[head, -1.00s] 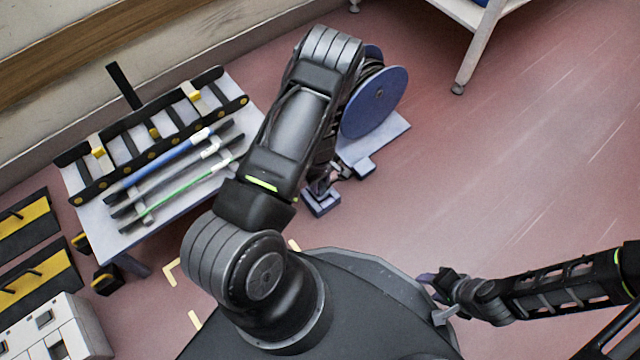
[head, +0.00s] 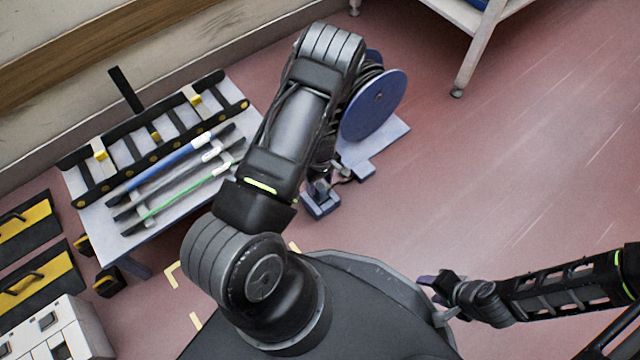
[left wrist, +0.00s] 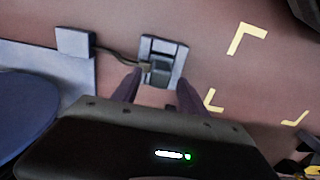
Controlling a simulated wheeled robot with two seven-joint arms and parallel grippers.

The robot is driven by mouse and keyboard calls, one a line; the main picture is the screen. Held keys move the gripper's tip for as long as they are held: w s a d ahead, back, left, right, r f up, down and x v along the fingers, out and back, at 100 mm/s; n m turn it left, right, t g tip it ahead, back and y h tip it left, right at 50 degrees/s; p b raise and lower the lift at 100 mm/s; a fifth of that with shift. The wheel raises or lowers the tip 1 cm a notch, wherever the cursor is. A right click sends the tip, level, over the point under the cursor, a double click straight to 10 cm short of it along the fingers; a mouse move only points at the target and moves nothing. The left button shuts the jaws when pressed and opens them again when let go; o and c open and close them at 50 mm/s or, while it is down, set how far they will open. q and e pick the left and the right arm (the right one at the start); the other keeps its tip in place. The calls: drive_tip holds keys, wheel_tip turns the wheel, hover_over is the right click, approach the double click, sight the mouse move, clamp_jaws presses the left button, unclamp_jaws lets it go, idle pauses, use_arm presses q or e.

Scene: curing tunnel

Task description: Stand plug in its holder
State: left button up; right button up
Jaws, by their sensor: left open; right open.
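A small grey-green plug (left wrist: 160,72) with a brass-coloured cable end shows in the left wrist view, within the outline of a pale grey holder frame (left wrist: 177,50) on the floor. I cannot tell whether it is seated or upright. The holder also shows in the head view (head: 321,205), below the cable drum. My left gripper (left wrist: 157,92) is open, its dark fingers reaching toward the plug from either side in the picture, with nothing visibly gripped. In the head view my left arm hides most of it. My right gripper (head: 432,292) is open and empty at the right.
A blue cable drum (head: 376,105) stands on a pale base plate (head: 392,140); the cable runs from a small block (left wrist: 75,42) to the plug. A grey table (head: 122,240) with a black rack and several rods stands at left.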

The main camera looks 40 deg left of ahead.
use_arm(q)
wheel_tip(320, 180, up, 10)
drive_tip(key=p, duration=0.4)
drive_tip(key=shift+f, duration=0.2)
use_arm(e)
drive_tip(key=r, duration=0.5)
drive_tip(key=shift+s, duration=0.4)
use_arm(q)
drive_tip(key=s+d+r+m+h, duration=0.1)
drive_tip(key=s+d+m, duration=0.3)
drive_tip(key=d, duration=0.3)
drive_tip(key=s+d+r+m+t+h, duration=0.1)
drive_tip(key=s+d+m, duration=0.3)
drive_tip(key=d, duration=0.4)
drive_tip(key=s+d+r+m+h, duration=0.1)
drive_tip(key=s+d+m, duration=0.3)
drive_tip(key=d, duration=0.4)
drive_tip(key=shift+s+r+h, duration=0.15)
drive_tip(key=shift+r+h, duration=0.05)
drive_tip(key=shift+h, duration=0.2)
drive_tip(key=shift+c, duration=0.4)
use_arm(e)
drive_tip(key=shift+c, duration=0.5)
